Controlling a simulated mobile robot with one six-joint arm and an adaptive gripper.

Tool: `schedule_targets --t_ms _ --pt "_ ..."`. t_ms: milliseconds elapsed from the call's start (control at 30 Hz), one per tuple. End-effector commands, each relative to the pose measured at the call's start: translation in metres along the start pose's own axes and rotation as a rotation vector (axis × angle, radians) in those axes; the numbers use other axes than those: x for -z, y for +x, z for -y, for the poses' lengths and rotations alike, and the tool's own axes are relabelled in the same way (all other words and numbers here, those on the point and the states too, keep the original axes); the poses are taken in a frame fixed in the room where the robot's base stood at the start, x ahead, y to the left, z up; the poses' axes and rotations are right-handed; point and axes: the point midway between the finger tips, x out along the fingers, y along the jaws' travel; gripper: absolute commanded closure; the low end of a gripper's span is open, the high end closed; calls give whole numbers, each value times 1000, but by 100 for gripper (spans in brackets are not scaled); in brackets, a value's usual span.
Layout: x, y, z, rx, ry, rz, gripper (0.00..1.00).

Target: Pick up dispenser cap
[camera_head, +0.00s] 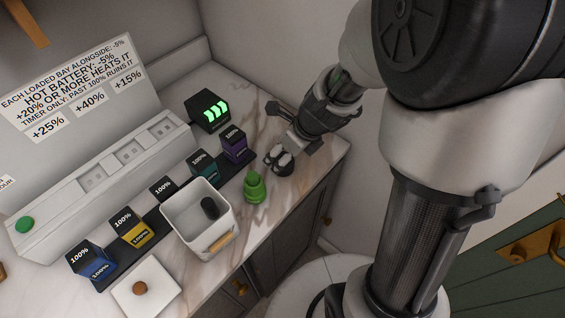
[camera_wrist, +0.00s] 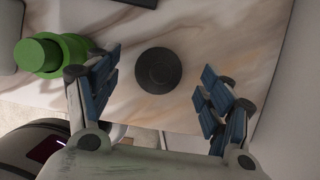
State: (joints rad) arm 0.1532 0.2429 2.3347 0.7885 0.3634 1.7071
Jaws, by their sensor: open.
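A dark round object with concentric rings, which looks like the dispenser cap (camera_wrist: 158,71), lies on the marble counter. In the wrist view it sits between my two blue-padded fingers, with a gap on each side. My gripper (camera_wrist: 159,88) is open and empty, pointing down over it. In the head view my gripper (camera_head: 279,156) is low over the right end of the counter, and its fingers largely hide the cap. A green stepped object (camera_head: 255,187) stands just left of the gripper; it also shows beside the left finger in the wrist view (camera_wrist: 42,55).
A white bin (camera_head: 180,222) with a dark item inside stands near the front edge. Several labelled battery blocks sit in a dark row behind it. A black box with green lights (camera_head: 208,112) is at the back. The counter's right edge is close to my gripper.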

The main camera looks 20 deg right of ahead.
Motion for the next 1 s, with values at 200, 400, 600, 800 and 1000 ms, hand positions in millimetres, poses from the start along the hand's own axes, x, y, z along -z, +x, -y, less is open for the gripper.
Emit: schedule_targets --t_ms 200,400,600,800,1000 --pt "1 26 0 0 0 0 26" --pt "0 24 0 0 0 0 28" --pt "0 24 0 0 0 0 41" --pt "0 24 0 0 0 0 54" --pt "0 24 0 0 0 0 55"
